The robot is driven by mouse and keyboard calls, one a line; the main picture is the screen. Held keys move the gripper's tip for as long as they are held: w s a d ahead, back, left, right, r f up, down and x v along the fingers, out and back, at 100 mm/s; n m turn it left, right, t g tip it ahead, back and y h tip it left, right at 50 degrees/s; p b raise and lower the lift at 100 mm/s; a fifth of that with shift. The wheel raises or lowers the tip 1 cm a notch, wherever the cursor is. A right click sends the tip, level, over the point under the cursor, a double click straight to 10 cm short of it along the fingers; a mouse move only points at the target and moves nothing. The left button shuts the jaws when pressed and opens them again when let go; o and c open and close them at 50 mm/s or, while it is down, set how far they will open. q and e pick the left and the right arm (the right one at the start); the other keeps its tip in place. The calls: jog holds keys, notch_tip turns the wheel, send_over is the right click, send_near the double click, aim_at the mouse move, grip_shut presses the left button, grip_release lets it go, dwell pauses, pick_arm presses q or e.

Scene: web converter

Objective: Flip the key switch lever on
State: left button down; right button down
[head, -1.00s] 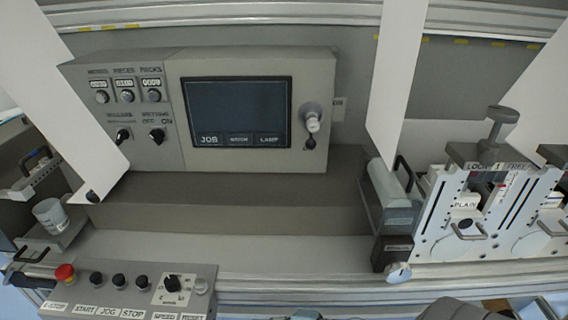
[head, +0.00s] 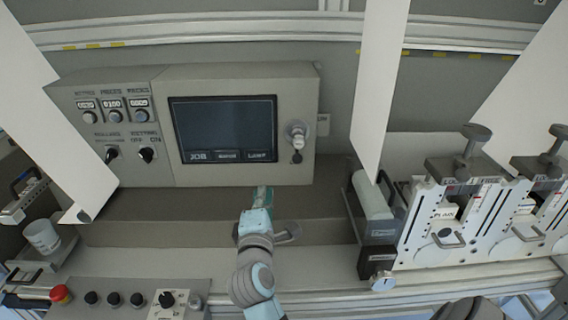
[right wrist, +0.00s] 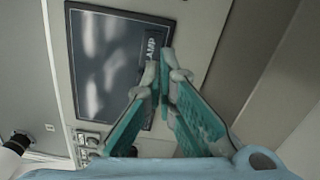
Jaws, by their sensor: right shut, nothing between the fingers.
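The control panel has a knob-like fitting with a silver-white body (head: 297,132) and a small dark lever (head: 297,157) under it, right of the dark screen (head: 224,128). I take this for the key switch; its label is too small to read. My right gripper (head: 264,192) is below the screen and over the grey ledge, left of and below the fitting, and apart from it. In the right wrist view its teal fingers (right wrist: 163,78) are together and empty in front of the screen's LAMP end (right wrist: 150,48). The fitting is not clearly visible there. My left gripper is out of view.
Two dark rotary switches (head: 147,154) sit left of the screen. A white sheet (head: 378,85) hangs right of the panel, near the roller unit (head: 372,205). A button box with a red stop button (head: 60,294) is at lower left.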

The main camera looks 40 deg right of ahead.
jog(key=shift+d, duration=0.15)
jog(key=b+x, duration=0.2)
jog(key=x, duration=0.3)
jog(key=b+x, duration=0.2)
jog(key=x, duration=0.3)
jog(key=shift+d+f, duration=0.15)
jog(key=shift+f, duration=0.05)
jog(key=s+d, duration=0.1)
jog(key=s+d+r+p, duration=0.1)
jog(key=d, duration=0.1)
jog(key=shift+d+r, duration=0.1)
jog(key=shift+w, duration=0.1)
jog(key=shift+d+n+p, duration=0.15)
jog(key=shift+n+p, duration=0.25)
